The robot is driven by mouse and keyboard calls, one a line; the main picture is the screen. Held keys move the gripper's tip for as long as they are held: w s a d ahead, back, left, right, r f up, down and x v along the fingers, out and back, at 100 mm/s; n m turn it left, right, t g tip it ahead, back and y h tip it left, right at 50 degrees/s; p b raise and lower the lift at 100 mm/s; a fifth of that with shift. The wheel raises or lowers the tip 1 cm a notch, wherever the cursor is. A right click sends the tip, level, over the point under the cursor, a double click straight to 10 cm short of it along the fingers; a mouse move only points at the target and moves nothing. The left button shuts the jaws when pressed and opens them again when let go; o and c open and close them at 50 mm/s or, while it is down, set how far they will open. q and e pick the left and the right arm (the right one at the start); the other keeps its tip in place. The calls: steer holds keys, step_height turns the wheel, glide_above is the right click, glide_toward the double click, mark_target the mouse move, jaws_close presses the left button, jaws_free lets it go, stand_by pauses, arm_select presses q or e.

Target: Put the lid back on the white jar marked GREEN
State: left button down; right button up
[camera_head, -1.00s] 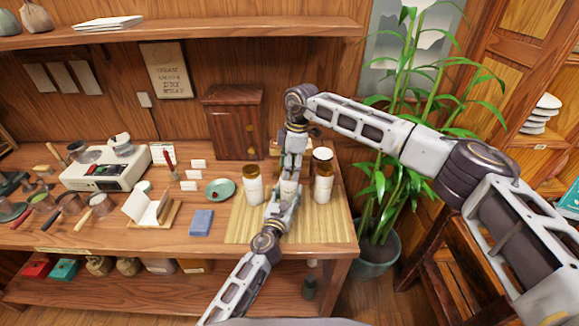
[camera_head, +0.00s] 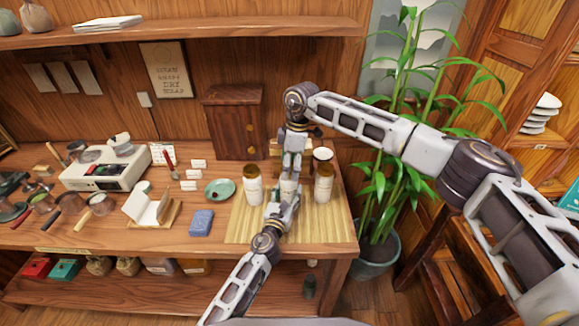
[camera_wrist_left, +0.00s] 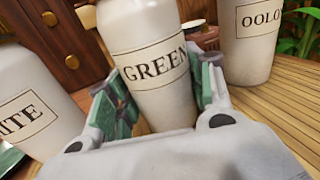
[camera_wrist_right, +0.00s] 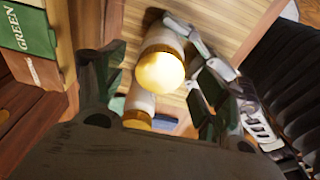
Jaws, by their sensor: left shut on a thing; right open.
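The white jar marked GREEN (camera_wrist_left: 155,70) stands upright between the fingers of my left gripper (camera_wrist_left: 160,75), which is shut on its body. In the head view my left gripper (camera_head: 286,195) is at the middle jar of three, and my arms hide much of that jar. In the right wrist view a golden lid (camera_wrist_right: 160,72) shows on the end of a white jar beside my left gripper's fingers. I cannot tell whether this lid is fully seated. My right gripper (camera_wrist_right: 160,66) is open, its fingers on either side of this lid.
A white jar (camera_head: 254,188) with brown lid stands left, and another (camera_head: 324,186) right, on the bamboo mat (camera_head: 320,232). A round brown thing with a pale top (camera_head: 322,154) is behind. A green dish (camera_head: 220,182), blue block (camera_head: 201,223) and wooden cabinet (camera_head: 232,125) are nearby.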

step_height(320, 180, up, 11)
steer(key=d, duration=0.1)
steer(key=shift+d+r, duration=0.2)
steer(key=shift+d, duration=0.15)
stand_by(0.4)
arm_select(q)
steer(key=c, duration=0.5)
jaws_free()
steer(key=shift+s, duration=0.1)
steer(key=shift+v, duration=5.9)
steer(key=shift+s, duration=0.1)
